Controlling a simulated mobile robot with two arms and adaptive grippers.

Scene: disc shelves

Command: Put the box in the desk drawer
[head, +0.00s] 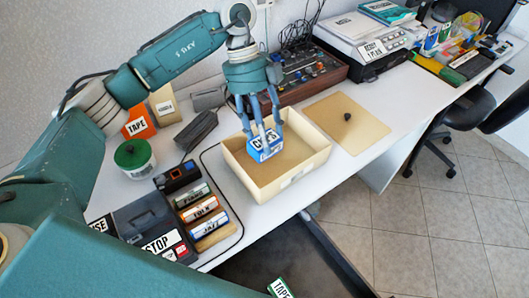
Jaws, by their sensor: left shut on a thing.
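A small blue box (265,150) with a white label is in my left gripper (264,131), whose fingers are shut on it. The gripper points down over an open cream container (310,164) on the desk. The blue box shows within the container's opening; I cannot tell whether it touches the floor of it. A dark open drawer (322,254) juts out below the desk's front edge, partly cut off by the picture's bottom. A green and white item (281,288) labelled TAPE shows at the drawer. My right gripper is not in view.
A flat cream lid (346,118) with a dark knob lies right of the container. Several labelled rolls (200,208) and a dark device marked STOP (150,228) stand to the left. A mixer (300,75) and a printer (365,42) are behind. The right desk front is clear.

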